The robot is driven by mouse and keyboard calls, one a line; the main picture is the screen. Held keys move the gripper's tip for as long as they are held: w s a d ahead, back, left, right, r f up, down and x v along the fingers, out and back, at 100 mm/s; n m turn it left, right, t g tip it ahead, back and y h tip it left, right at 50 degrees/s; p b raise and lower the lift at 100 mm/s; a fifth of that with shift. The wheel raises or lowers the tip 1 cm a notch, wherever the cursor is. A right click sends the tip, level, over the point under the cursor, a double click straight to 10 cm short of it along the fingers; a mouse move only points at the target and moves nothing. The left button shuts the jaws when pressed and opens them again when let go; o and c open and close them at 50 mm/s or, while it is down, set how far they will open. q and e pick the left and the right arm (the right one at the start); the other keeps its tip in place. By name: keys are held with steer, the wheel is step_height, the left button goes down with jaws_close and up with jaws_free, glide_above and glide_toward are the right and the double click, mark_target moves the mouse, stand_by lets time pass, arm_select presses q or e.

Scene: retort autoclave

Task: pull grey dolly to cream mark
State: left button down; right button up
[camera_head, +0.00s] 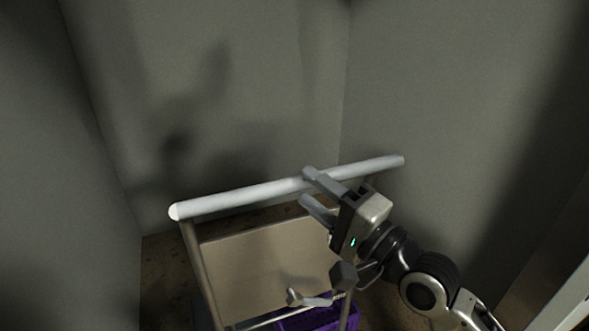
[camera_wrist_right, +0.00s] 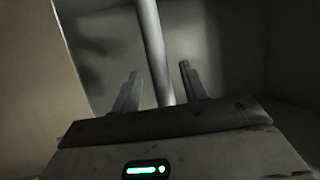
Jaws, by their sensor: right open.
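The dolly has a pale grey handle bar (camera_head: 240,196) across its top, held on grey-brown posts (camera_head: 203,270). My right gripper (camera_head: 308,186) is at the bar, right of its middle, with its jaws open. In the right wrist view the bar (camera_wrist_right: 152,45) runs between the two spread fingers of this gripper (camera_wrist_right: 158,85), with gaps visible on both sides. Whether a finger touches the bar I cannot tell. The dolly's lower part is cut off by the frame. No cream mark shows. My left gripper is not in view.
Plain grey walls (camera_head: 450,90) stand close behind the bar and on both sides, meeting in a corner. A beige panel (camera_head: 265,265) lies below the bar. A purple crate (camera_head: 318,318) and a small grey lever-like part (camera_head: 310,299) show low down.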

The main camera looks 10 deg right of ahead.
steer(key=x, duration=0.5)
steer(key=shift+s+d, duration=0.1)
jaws_close()
steer(key=shift+f, duration=0.1)
